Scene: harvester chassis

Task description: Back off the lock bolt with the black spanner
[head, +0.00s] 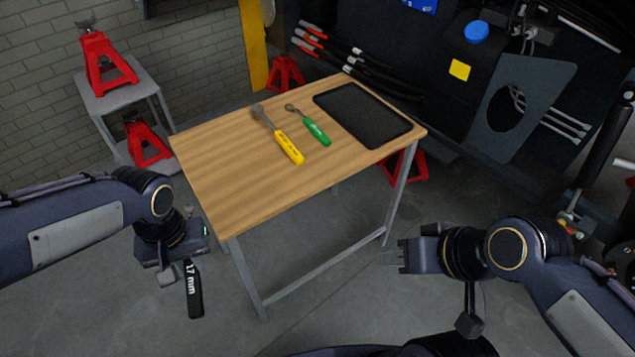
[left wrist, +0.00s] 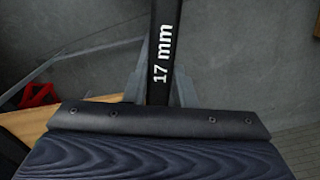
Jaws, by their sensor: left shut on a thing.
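The black spanner (head: 193,290), marked "17 mm", hangs from my left gripper (head: 182,262) to the left of the table, clear of it. In the left wrist view its black handle (left wrist: 164,45) stands between my left fingers, which are shut on it. The spanner's head is out of sight in both views. My right gripper (head: 396,257) is to the right of the table's legs and holds nothing that I can see; its finger gap is too small to judge. I cannot make out the lock bolt.
A wooden table (head: 225,180) bears a yellow spanner (head: 289,147), a green spanner (head: 316,131) and a black mat (head: 362,115). The dark harvester chassis (head: 440,105) stands behind and right. Red jack stands (head: 105,62) stand at the left. The floor in front is clear.

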